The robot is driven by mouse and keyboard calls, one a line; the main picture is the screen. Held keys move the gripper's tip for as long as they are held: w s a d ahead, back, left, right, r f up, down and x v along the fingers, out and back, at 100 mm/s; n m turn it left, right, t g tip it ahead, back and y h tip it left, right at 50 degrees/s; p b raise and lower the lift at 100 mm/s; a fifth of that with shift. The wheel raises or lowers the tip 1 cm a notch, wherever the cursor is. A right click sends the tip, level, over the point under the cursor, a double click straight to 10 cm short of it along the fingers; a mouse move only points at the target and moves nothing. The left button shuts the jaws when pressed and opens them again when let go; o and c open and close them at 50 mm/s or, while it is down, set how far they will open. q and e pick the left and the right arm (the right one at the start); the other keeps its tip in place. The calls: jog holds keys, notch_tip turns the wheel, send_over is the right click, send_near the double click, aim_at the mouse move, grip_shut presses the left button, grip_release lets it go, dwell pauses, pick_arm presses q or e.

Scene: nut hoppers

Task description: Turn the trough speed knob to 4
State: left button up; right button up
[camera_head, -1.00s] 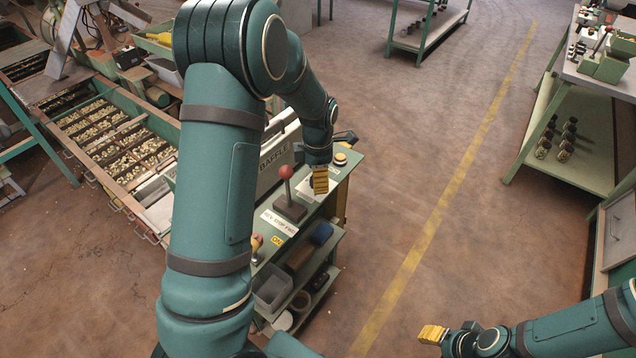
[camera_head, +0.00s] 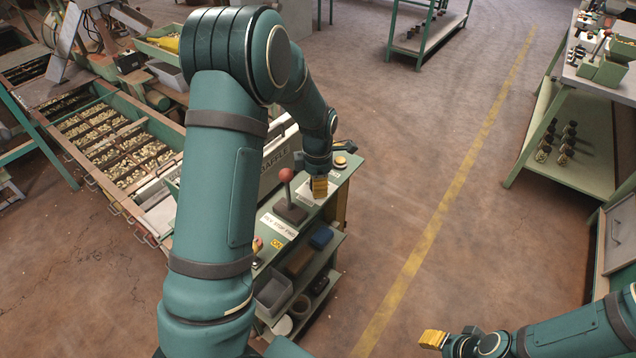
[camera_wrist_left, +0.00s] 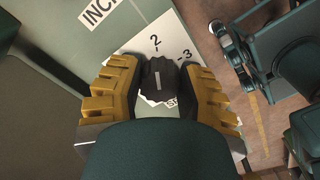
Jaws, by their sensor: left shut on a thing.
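The trough speed knob (camera_wrist_left: 159,82) shows in the left wrist view as a dark knob with a pale pointer line, standing on a white dial plate (camera_wrist_left: 176,38) with the figures 2 and 3 readable. The line points roughly toward the 2. My left gripper (camera_wrist_left: 160,85) has its yellow ribbed fingers on both sides of the knob, shut on it. In the head view my left gripper (camera_head: 319,188) is low over the console top, hiding the knob. My right gripper (camera_head: 432,338) is at the lower right over the floor; its finger gap is unclear.
The console (camera_head: 347,172) carries a red-ball lever (camera_head: 286,176) and a yellow-topped button (camera_head: 340,161) close to my left gripper. Bins (camera_head: 273,292) sit on its shelf. The nut trough (camera_head: 140,125) is at left.

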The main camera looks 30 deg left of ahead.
pick_arm(q)
jog(key=m+p, duration=0.2)
jog(key=m, duration=0.2)
jog(key=shift+s+d+m, duration=0.1)
jog(key=shift+m, duration=0.3)
jog(key=m+p, duration=0.1)
jog(key=m, duration=0.5)
jog(key=shift+s, duration=0.1)
jog(key=m, duration=0.6)
jog(key=shift+s+f+m+p, duration=0.1)
jog(key=shift+m+p, duration=0.2)
jog(key=shift+p, duration=0.1)
jog(key=m, duration=0.6)
jog(key=shift+m, duration=0.4)
jog(key=o, duration=1.2)
